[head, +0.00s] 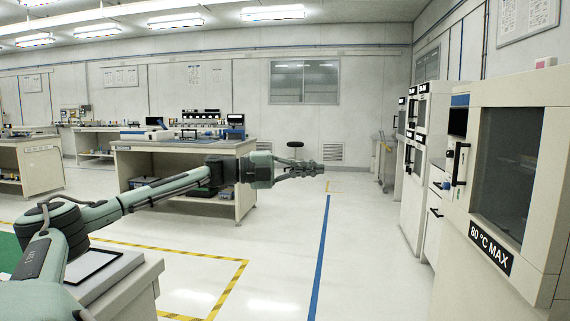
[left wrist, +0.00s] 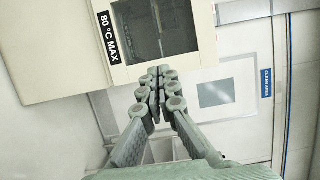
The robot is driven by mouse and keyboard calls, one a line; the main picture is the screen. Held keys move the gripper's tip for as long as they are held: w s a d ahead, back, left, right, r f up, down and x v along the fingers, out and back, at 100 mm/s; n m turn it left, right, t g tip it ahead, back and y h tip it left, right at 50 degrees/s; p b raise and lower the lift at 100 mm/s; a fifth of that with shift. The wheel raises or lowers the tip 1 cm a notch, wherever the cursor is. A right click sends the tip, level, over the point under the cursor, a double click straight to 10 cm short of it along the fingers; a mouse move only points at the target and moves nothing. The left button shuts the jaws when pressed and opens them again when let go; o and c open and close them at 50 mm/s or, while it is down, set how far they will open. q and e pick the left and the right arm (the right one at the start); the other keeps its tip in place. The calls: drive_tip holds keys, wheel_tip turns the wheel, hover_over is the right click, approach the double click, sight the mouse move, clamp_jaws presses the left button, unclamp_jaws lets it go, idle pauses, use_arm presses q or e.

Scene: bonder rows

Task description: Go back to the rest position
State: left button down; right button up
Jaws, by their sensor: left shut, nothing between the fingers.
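My left arm reaches in from the left of the head view, stretched out level above the floor. Its gripper (head: 318,170) is shut and empty, pointing right towards the cabinets but well apart from them. In the left wrist view the gripper fingers (left wrist: 155,80) are together with nothing between them, and the oven cabinet shows beyond them. My right gripper is in neither view.
A cabinet marked 80 °C MAX (head: 477,115) stands at the right, with white cabinets (head: 419,140) behind it. A workbench (head: 239,148) stands beyond my arm. A bench corner (head: 125,266) is close by at lower left. The floor (head: 275,260) in the middle is clear.

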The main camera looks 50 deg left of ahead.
use_arm(q)
drive_tip(key=a+p, duration=0.1)
drive_tip(key=a, duration=0.6)
drive_tip(key=shift+w+a+f, duration=0.15)
drive_tip(key=shift+w+a, duration=0.15)
drive_tip(key=shift+w, duration=0.1)
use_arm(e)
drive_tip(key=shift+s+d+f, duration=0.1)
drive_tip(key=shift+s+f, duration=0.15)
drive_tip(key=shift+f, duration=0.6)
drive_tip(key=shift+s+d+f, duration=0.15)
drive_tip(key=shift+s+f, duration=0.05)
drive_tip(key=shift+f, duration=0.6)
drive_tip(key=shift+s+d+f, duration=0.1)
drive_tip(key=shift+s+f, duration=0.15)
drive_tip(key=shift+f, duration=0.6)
